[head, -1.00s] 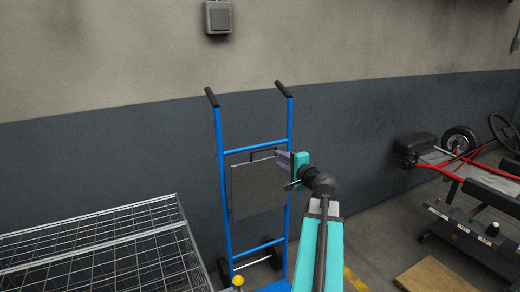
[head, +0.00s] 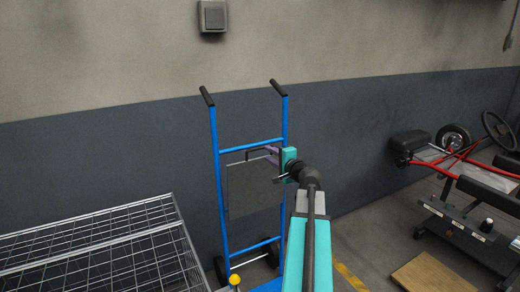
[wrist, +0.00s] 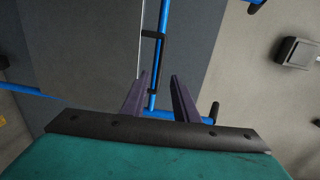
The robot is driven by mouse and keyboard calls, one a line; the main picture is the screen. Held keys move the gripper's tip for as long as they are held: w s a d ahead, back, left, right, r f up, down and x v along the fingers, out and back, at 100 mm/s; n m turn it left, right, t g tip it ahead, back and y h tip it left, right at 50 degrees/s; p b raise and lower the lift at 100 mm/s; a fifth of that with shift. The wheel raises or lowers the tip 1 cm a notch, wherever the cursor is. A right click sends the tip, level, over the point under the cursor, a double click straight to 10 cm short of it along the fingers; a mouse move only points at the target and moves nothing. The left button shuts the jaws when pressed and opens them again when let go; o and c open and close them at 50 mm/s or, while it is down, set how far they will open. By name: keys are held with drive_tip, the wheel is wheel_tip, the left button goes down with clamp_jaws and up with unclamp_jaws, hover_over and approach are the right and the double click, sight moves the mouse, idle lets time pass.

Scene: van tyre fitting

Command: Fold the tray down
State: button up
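The tray (head: 253,188) is a flat grey panel standing upright against the blue hand truck (head: 219,170). A dark bracket-shaped handle (head: 250,153) sits at its top edge. My gripper (head: 271,151) is at the tray's upper right corner, by the handle. In the wrist view, the purple fingers of my gripper (wrist: 157,80) are apart with nothing held between them. The black handle (wrist: 154,34) lies ahead of the fingertips, roughly in line with the gap. Whether a finger touches it I cannot tell.
A wire mesh cage (head: 100,250) stands at the lower left. The wall (head: 370,110) is close behind the hand truck. A red-framed kart (head: 465,165) and a wooden board (head: 435,275) are to the right. A wall box (head: 212,16) hangs above.

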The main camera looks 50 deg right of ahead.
sight(260, 149)
drive_tip(key=shift+p+x, duration=0.45)
drive_tip(key=shift+x, duration=4.1)
drive_tip(key=shift+c, duration=0.4)
clamp_jaws()
